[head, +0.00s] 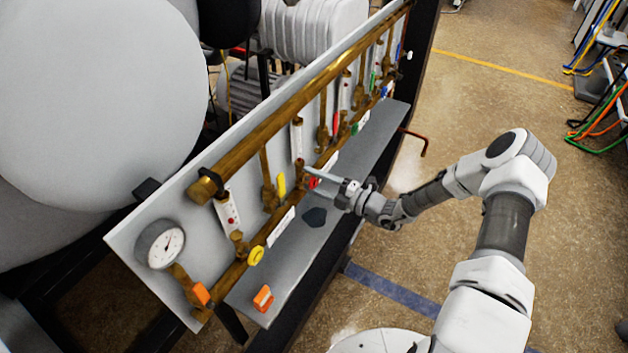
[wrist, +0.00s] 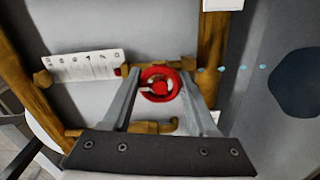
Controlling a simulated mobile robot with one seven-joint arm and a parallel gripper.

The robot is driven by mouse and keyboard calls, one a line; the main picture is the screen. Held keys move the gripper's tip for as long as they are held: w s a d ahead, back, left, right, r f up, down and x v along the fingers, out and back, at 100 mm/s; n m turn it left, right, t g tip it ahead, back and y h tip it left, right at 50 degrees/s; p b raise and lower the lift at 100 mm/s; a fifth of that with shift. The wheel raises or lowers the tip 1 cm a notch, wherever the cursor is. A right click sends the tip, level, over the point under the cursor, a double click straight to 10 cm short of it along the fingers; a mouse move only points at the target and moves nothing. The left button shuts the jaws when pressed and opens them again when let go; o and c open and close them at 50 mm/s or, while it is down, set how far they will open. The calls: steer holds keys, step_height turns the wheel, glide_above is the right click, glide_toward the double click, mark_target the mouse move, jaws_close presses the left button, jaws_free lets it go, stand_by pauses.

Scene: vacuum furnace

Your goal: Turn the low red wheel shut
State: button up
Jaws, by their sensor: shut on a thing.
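The low red wheel (head: 313,183) sits on the lower brass pipe of the panel, partly covered by my gripper in the head view. In the wrist view the red wheel (wrist: 153,97) is a round ring facing me, with a pale mark across its middle. My gripper (head: 309,174) reaches in from the right at the panel. In the wrist view the two fingers of my gripper (wrist: 160,74) stand on either side of the wheel and are shut on it, left and right of its rim. The wheel's stem behind it is mostly hidden.
A yellow wheel (head: 257,256) and a pressure gauge (head: 160,244) are further left on the panel. An orange block (head: 263,298) and a dark flat hexagonal piece (head: 315,216) lie on the grey shelf (head: 345,165) below the pipes.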

stand_by(0.3)
steer(key=o, duration=1.3)
steer(key=shift+o, duration=0.3)
